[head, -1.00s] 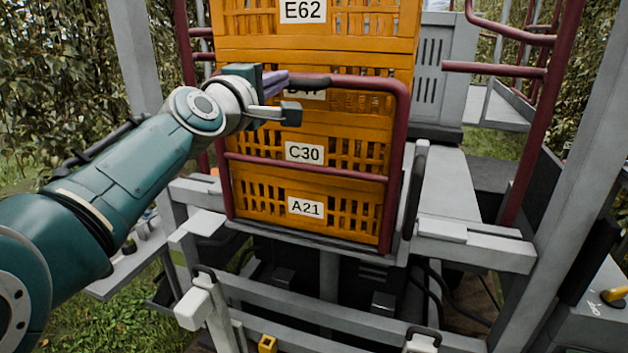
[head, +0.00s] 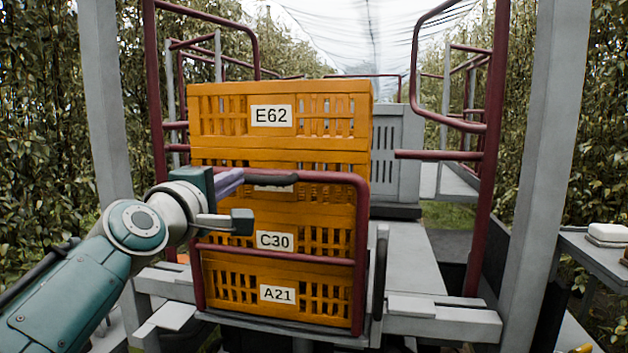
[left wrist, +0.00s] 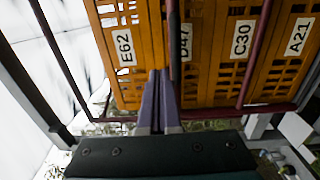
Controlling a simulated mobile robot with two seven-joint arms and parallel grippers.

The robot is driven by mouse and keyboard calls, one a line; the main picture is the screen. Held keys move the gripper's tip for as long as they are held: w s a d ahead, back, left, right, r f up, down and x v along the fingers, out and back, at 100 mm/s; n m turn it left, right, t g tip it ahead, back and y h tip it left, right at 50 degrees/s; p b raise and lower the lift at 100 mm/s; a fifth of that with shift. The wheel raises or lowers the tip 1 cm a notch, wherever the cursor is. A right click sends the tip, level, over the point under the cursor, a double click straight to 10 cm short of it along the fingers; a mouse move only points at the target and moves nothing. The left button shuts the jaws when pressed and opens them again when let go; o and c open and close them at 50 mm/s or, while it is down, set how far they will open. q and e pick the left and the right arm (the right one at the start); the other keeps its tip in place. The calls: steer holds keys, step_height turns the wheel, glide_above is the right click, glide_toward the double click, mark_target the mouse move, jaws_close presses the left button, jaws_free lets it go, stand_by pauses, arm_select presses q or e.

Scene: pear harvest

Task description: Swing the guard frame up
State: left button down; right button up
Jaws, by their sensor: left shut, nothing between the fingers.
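The guard frame (head: 360,245) is a dark red tube loop that stands upright in front of the stacked orange crates (head: 225,110). Its top bar has a black grip (head: 272,181) and crosses over a partly hidden crate label. A lower bar crosses just below label C30. My left gripper (head: 240,177) is at the left end of the grip, its purple fingers shut and empty. In the left wrist view the shut fingertips (left wrist: 158,73) lie close beside the top bar (left wrist: 174,40); I cannot tell whether they touch it. My right gripper is not in view.
Grey posts (head: 540,150) stand at both sides. Dark red railings (head: 445,155) rise behind at left and right. A grey platform (head: 412,265) lies right of the crates, and a grey cabinet (head: 398,150) stands behind them. A side table (head: 605,252) is at the far right.

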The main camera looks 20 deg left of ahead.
arm_select(q)
steer(key=r+v, duration=0.2)
steer(key=v, duration=0.5)
steer(key=s+d+f+m+g+h+p, duration=0.45)
steer(key=s+d+f+m+g, duration=0.35)
steer(key=s+d+f+m, duration=0.5)
steer(key=s+d+f+m+g+p, duration=0.1)
steer(key=s+m+g, duration=0.5)
steer(key=s, duration=0.8)
steer(key=m, duration=0.3)
steer(key=shift+d+m, duration=0.3)
steer(key=shift+d, duration=0.05)
steer(key=shift+f, duration=0.15)
